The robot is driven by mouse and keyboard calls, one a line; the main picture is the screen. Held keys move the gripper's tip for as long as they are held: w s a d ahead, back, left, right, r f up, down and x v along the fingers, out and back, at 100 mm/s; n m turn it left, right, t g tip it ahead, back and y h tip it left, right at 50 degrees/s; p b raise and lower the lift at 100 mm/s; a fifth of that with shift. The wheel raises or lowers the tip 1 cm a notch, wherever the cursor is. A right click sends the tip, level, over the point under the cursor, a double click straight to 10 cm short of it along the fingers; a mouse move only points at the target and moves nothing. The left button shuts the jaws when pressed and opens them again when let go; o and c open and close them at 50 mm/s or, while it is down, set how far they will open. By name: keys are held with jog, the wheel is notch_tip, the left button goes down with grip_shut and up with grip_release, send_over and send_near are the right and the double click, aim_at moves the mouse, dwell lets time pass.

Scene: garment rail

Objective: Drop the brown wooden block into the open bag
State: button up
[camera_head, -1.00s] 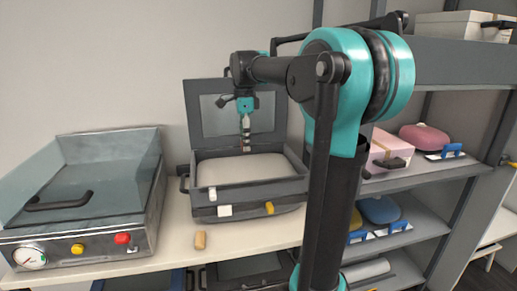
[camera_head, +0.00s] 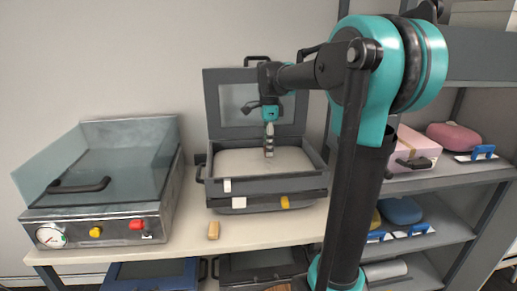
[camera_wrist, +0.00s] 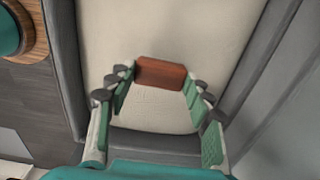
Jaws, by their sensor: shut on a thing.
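The open bag (camera_head: 300,184) is a dark grey case-like bag with a pale lining and a raised lid, on the pale shelf. My gripper (camera_head: 269,155) points down over its interior, in front of the lid. In the wrist view, my gripper (camera_wrist: 161,78) is shut on the brown wooden block (camera_wrist: 160,73), a reddish-brown block between the fingertips. The bag's pale lining (camera_wrist: 180,30) lies behind the block, with its grey walls to either side. The block's height above the lining is hard to judge. The block is too small to make out in the head view.
A steel appliance with a glass cover (camera_head: 105,205) stands left of the bag. A small tan block (camera_head: 214,230) is on the shelf in front of the bag. Shelves with a pink box (camera_head: 412,147) and other bags are at the right. Dark containers sit below.

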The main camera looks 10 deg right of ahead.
jog(key=o, duration=1)
notch_tip(320, 180, up, 12)
jog(key=shift+r, duration=0.1)
